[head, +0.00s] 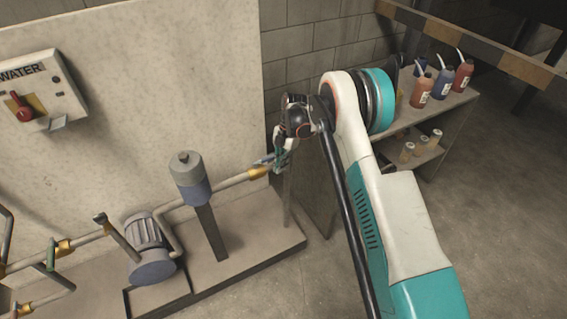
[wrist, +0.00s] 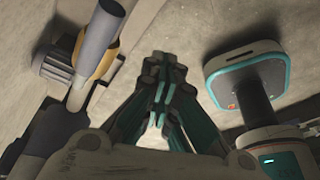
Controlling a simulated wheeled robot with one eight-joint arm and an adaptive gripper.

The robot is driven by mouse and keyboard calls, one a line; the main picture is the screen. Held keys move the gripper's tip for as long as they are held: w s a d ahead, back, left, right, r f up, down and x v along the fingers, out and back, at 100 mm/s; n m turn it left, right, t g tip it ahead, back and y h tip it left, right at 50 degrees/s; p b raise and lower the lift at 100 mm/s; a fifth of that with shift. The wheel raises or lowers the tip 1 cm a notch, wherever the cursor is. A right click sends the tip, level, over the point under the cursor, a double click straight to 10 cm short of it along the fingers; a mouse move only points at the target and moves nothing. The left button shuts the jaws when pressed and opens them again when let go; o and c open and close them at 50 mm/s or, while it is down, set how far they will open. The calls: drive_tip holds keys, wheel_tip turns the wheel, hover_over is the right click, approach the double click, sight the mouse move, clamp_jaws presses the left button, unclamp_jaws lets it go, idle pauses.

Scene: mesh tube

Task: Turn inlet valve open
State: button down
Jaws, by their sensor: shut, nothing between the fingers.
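A pipe with a brass fitting (head: 258,173) runs right from the pump in the head view. My gripper (head: 273,160) is at the right end of this pipe, close beside the fitting. I cannot tell whether it touches. Part of the fitting's right side is hidden by my gripper. In the wrist view my gripper (wrist: 160,62) is shut and empty, with its fingers together. A brass ring on a pipe (wrist: 95,62) shows to their left, apart from them. Another brass valve (head: 64,247) with a green handle (head: 50,254) is at the far left. Which valve is the inlet is not marked.
The pump motor (head: 148,245) and a grey-blue cylinder on a post (head: 190,180) stand along the pipe. A WATER switch box (head: 42,90) is on the wall. A shelf (head: 440,105) with several bottles stands right, behind my arm. Floor is clear in front.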

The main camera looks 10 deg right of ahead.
wheel_tip(320, 180, up, 26)
drive_tip(key=s+d+m+t+p, duration=0.2)
drive_tip(key=d+m+p, duration=0.15)
drive_tip(key=m, duration=0.25)
drive_tip(key=s+d+r+m+t+h, duration=0.1)
drive_tip(key=s+d+r+m+t, duration=0.2)
drive_tip(key=s+r+m, duration=0.6)
drive_tip(key=s+d+r+m+t, duration=0.1)
drive_tip(key=s+m, duration=0.3)
drive_tip(key=s, duration=0.5)
drive_tip(key=s+d+r+m+t+h, duration=0.1)
drive_tip(key=s+d+m+t, duration=0.1)
drive_tip(key=s, duration=0.7)
drive_tip(key=s+d+m+t, duration=0.1)
drive_tip(key=s+d+m, duration=0.2)
drive_tip(key=s+m, duration=0.3)
drive_tip(key=s, duration=0.3)
drive_tip(key=shift+d+r+t+h+p, duration=0.3)
drive_tip(key=shift+d+r+t, duration=0.05)
drive_tip(key=shift+r+t, duration=0.05)
drive_tip(key=shift+a, duration=0.1)
